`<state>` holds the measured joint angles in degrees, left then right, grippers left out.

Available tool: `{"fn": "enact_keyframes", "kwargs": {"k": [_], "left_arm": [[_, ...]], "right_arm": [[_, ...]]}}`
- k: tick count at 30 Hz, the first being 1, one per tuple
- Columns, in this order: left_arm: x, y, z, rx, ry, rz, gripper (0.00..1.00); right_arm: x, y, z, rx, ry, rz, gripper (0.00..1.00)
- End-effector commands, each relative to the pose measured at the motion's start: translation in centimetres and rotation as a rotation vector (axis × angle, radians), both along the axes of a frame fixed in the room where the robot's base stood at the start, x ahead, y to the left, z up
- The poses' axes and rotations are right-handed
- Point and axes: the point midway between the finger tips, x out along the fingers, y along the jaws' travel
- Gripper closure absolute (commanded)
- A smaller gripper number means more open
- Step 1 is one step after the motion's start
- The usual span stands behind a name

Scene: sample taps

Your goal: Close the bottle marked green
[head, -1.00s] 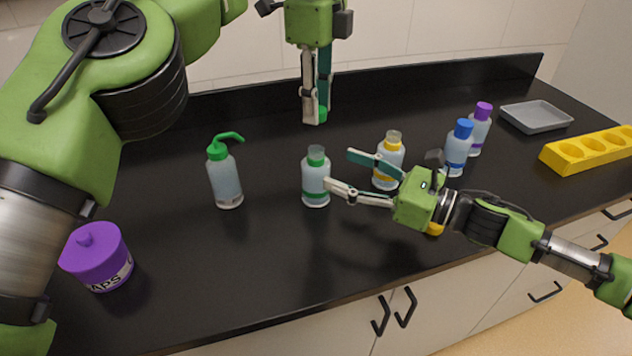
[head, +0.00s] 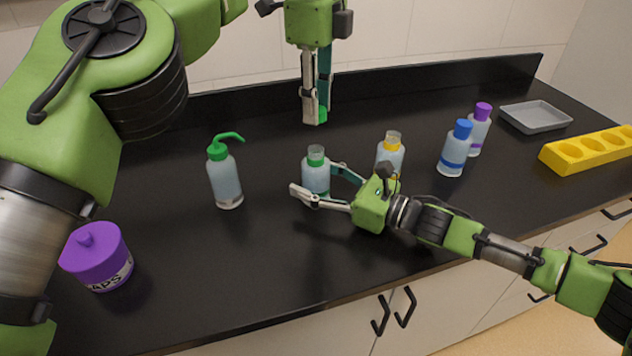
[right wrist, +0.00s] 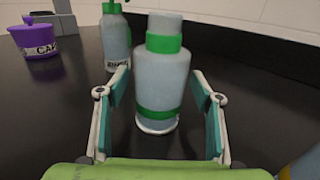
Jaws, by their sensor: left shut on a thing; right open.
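The green-marked bottle (head: 316,174) stands upright and uncapped on the black counter, with a green neck ring and green band; it also shows in the right wrist view (right wrist: 160,85). My right gripper (head: 314,181) is open and low, with one finger on either side of this bottle. In the right wrist view, gaps show between the bottle and both fingers. My left gripper (head: 317,117) is shut on a green cap (head: 321,114), pointing down, above and behind the bottle in the head view. The fingers partly hide the cap.
A wash bottle (head: 224,180) with a green spout stands left. An uncapped yellow-marked bottle (head: 390,155) is close behind my right gripper. Blue-capped (head: 455,150) and purple-capped (head: 479,130) bottles, a grey tray (head: 537,118) and a yellow rack (head: 590,150) are right. A purple pot (head: 97,258) is front left.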

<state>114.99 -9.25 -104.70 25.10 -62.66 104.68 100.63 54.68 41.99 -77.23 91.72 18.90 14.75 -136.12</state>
Motion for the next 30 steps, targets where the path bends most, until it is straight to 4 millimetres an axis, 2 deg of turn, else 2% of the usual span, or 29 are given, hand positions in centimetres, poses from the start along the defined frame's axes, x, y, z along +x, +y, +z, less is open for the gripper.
{"fn": "enact_keyframes", "kwargs": {"k": [3,4,10,11,14,24,30], "left_arm": [[0.0,0.0,0.0,0.000,0.000,0.000,0.80],[0.0,0.0,0.0,0.000,0.000,0.000,0.80],[0.0,0.0,0.0,0.000,0.000,0.000,0.80],[0.0,0.0,0.0,0.000,0.000,0.000,0.80],[0.0,0.0,-0.3,0.000,0.001,0.000,0.80],[0.0,0.0,-4.2,0.000,0.002,-0.002,0.80],[0.0,0.0,-4.9,0.000,-0.001,0.001,0.80]], "right_arm": [[0.0,0.0,0.0,0.000,0.000,0.000,0.40],[0.0,0.0,0.0,0.000,0.000,0.000,0.45],[0.0,0.0,0.0,0.000,0.000,0.000,0.97],[0.0,0.0,0.0,0.000,0.000,0.000,0.99],[0.0,0.0,0.0,0.000,0.000,0.000,0.99],[0.0,0.0,0.0,0.000,-0.001,0.000,1.00],[0.0,0.0,0.1,0.001,-0.001,0.000,1.00]]}}
